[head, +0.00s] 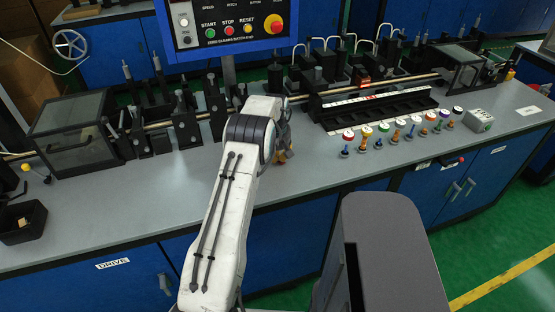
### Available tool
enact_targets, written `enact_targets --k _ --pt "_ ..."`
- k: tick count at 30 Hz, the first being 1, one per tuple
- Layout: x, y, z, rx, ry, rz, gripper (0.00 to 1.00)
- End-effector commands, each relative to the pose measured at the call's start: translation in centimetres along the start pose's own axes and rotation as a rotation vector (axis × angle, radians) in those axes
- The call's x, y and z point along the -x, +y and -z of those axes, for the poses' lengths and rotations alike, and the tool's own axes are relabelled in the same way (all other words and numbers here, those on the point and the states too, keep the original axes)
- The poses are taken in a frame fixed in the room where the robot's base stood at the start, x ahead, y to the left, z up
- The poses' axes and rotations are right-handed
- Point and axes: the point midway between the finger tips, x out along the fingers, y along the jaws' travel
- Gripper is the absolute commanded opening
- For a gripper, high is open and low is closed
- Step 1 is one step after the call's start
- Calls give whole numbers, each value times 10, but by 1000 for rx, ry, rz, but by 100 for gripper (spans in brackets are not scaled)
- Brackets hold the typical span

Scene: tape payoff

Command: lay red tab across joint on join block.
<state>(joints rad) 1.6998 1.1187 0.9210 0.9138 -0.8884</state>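My arm reaches up over the front of the bench, and its wrist hides most of my gripper (284,154). Only a small part of the gripper shows low over the grey bench top, so I cannot tell whether it is open or holds anything. A small red piece (364,83) sits on the machine line at the right; I cannot tell whether it is the red tab. A white strip with red marks (372,97) lies along a black block. I cannot make out the join block or a joint for sure.
Several colour-capped pieces (397,133) stand along the bench front at the right, beside a pale box (478,120). A control panel (226,22) stands behind my arm. A black bin (22,221) is at the left.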

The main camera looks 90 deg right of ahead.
Motion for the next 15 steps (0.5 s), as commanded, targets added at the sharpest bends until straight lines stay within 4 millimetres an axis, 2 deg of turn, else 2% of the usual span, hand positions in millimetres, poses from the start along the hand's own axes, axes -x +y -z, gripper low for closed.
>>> enact_targets --k 11,12,15 --pt "-4 0 0 -1 1 -1 0" --pt "-4 0 0 -1 1 -1 7" --pt "-3 0 0 -1 1 -1 16"
